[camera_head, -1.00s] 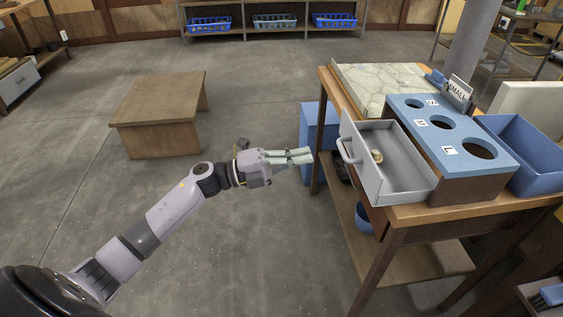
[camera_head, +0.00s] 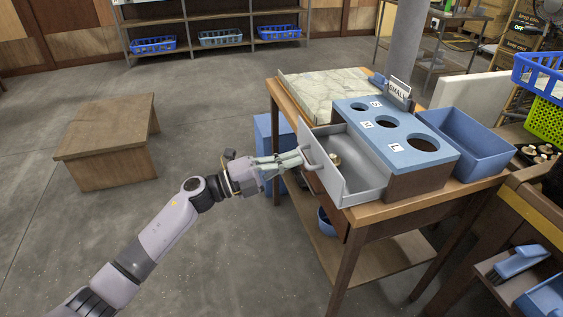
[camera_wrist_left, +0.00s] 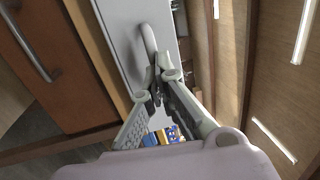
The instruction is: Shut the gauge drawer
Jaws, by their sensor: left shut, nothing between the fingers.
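The grey gauge drawer (camera_head: 356,187) sticks out part way from the left side of the blue-topped gauge (camera_head: 430,157), which has holes marked S, M and L. In the left wrist view the fingertips (camera_wrist_left: 161,80) overlap the panel just below the handle; exact contact is hard to tell. My right gripper is out of view.
The gauge stands on a wooden table (camera_head: 385,211) with a marbled board (camera_head: 335,90) behind and a blue bin (camera_head: 465,145) on the right. A low wooden table (camera_head: 105,140) stands at the left. Open floor lies between.

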